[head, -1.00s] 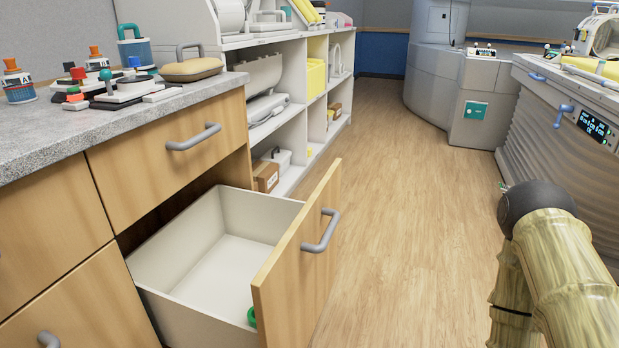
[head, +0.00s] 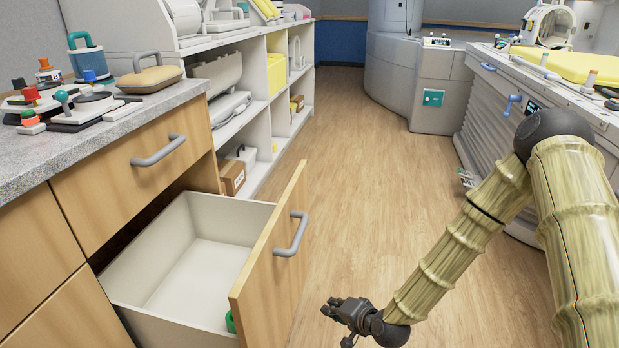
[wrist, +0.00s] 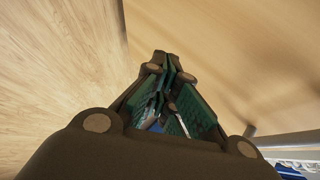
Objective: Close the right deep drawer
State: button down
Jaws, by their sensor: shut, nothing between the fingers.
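The right deep drawer (head: 270,262) is pulled far out from the wooden cabinet. Its front is light wood with a grey bar handle (head: 292,234), and its white inside (head: 190,262) shows a green object (head: 230,321) near the front panel. My gripper (head: 338,307) is to the right of the drawer front, in front of its outer face and lower than the handle, apart from it. In the wrist view my gripper's fingers (wrist: 168,85) are together and empty, with a wood-coloured panel close by and part of a grey bar at the lower right.
A shallower drawer (head: 125,180) above is shut. The grey counter (head: 130,112) holds several instruments and a tan case (head: 150,76). Open shelves (head: 265,100) stand beyond. The wooden floor (head: 340,150) is clear, with a grey console (head: 490,120) at the right.

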jog(key=w+d+r+m+t+y+p, duration=0.1)
jog(key=w+d+r+t, duration=0.1)
jog(key=w+r, duration=0.5)
jog(key=w+d+r+m+t+p, duration=0.15)
jog(key=w+r, duration=0.25)
jog(key=r, duration=0.6)
jog(key=w+d+r+m+t+y, duration=0.1)
jog(key=w+r+m+t, duration=0.15)
jog(key=w+r, duration=0.45)
jog(key=b, duration=0.2)
send_near(301, 174)
jog(key=w+d, duration=0.2)
jog(key=shift+n+t, duration=0.3)
jog(key=shift+w+a+f+b, duration=0.1)
jog(key=shift+w+a+b, duration=0.2)
jog(key=shift+a, duration=0.35)
jog(key=shift+w+a+b, duration=0.2)
jog(key=shift+w+a, duration=0.15)
jog(key=shift+a, duration=0.35)
jog(key=shift+w+a+f+b, duration=0.1)
jog(key=shift+w+a+b, duration=0.2)
jog(key=shift+a, duration=0.35)
jog(key=shift+w+a, duration=0.1)
jog(key=shift+a, duration=0.05)
